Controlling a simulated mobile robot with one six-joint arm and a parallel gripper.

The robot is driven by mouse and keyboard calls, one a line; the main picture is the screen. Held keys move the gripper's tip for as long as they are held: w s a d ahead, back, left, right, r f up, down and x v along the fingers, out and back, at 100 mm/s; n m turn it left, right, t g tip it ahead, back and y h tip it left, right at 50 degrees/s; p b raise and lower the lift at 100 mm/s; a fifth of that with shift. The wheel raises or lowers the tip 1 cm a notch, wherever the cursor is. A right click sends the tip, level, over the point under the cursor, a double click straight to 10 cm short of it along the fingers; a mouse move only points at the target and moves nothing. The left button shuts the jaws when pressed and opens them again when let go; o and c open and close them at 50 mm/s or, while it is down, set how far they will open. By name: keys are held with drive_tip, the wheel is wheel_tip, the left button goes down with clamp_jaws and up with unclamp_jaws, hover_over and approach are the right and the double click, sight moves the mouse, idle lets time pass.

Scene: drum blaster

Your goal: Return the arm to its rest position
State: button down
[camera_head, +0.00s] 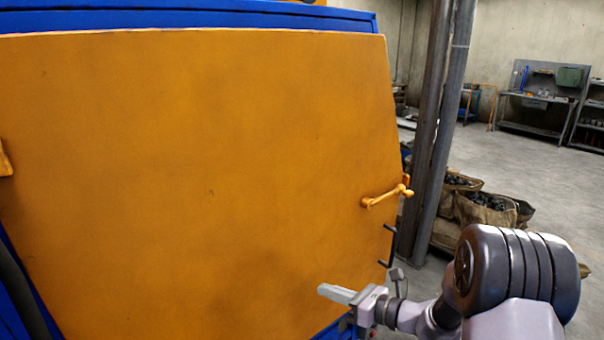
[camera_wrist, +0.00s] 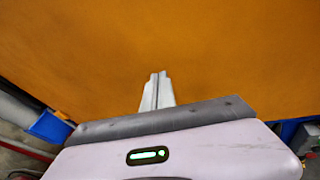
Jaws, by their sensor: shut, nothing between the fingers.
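My gripper (camera_head: 325,290) is low at the bottom right of the head view, in front of the lower part of a large orange door (camera_head: 210,170). In the wrist view my gripper (camera_wrist: 158,78) has its two fingers together, with nothing between them. The orange door (camera_wrist: 160,35) fills the upper part of that view. I cannot tell how far the fingertips are from the door. An orange handle (camera_head: 386,197) sits at the door's right edge, above and to the right of my gripper. A small dark handle (camera_head: 389,247) is below it.
The door belongs to a blue machine (camera_head: 250,14). A dark steel column (camera_head: 437,130) stands to the right of the door. Sacks of dark pieces (camera_head: 487,208) sit on the floor behind it. A workbench (camera_head: 535,105) stands far right, with open floor (camera_head: 520,165) before it.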

drive_tip(key=s+a+r+n+g+h, duration=0.1)
drive_tip(key=s+a+r+n+g, duration=0.2)
drive_tip(key=s+r+n, duration=0.4)
drive_tip(key=s+a+r+n+g+h, duration=0.1)
drive_tip(key=s+a+r+n+g, duration=0.3)
drive_tip(key=s, duration=0.5)
drive_tip(key=s+d+r+n+t+h, duration=0.1)
drive_tip(key=s+d+n+t+h, duration=0.1)
drive_tip(key=s+d+n+h, duration=0.2)
drive_tip(key=s+d+r+n+t+h, duration=0.1)
drive_tip(key=s+d+n+h, duration=0.4)
drive_tip(key=s+n, duration=0.3)
drive_tip(key=s+d, duration=0.1)
drive_tip(key=s, duration=0.2)
drive_tip(key=shift+s+d+n+t, duration=0.2)
drive_tip(key=shift+n+t, duration=0.2)
